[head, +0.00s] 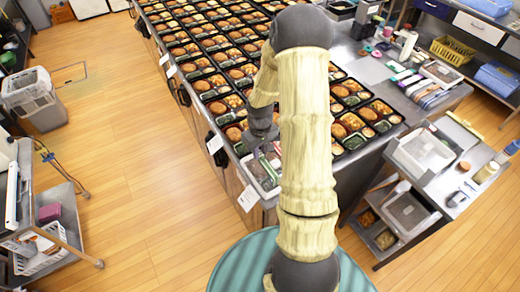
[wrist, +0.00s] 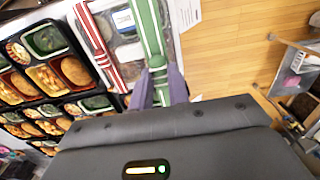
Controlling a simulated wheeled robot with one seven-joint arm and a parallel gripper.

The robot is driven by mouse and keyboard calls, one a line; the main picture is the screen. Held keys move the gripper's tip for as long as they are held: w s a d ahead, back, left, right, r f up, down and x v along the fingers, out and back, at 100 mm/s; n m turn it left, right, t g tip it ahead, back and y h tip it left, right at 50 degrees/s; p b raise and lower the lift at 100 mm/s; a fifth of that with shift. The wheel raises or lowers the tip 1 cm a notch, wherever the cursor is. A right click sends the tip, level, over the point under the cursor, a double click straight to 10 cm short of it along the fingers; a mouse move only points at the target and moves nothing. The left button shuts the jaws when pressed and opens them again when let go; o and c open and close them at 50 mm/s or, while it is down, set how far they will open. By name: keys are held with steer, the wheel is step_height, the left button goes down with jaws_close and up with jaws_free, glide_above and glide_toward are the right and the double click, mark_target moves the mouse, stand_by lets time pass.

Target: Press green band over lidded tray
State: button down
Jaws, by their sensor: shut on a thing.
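The lidded tray (wrist: 122,50) lies under a clear lid in the wrist view, and pale packs show through it. It also shows at the near counter corner in the head view (head: 259,181). The green band (wrist: 147,28), striped with a pale line, runs along the tray's right part. My gripper (wrist: 160,84) is shut on the near end of the green band. In the head view my gripper (head: 262,150) is over the tray, partly hidden by my arm. Whether the band touches the lid all along cannot be told.
A red striped band (wrist: 95,45) lies across the tray's left part. Several filled black bento trays (head: 205,85) crowd the counter beside it. A paper label (head: 248,198) hangs at the counter edge. Open wooden floor (head: 140,190) lies left; a cart (head: 440,160) stands right.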

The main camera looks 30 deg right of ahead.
steer(key=shift+f, duration=0.1)
steer(key=shift+f+b, duration=2.15)
steer(key=shift+f, duration=0.4)
steer(key=shift+f, duration=0.3)
steer(key=shift+s, duration=0.15)
steer(key=shift+f+b, duration=1.15)
steer(key=shift+f, duration=0.55)
stand_by(0.4)
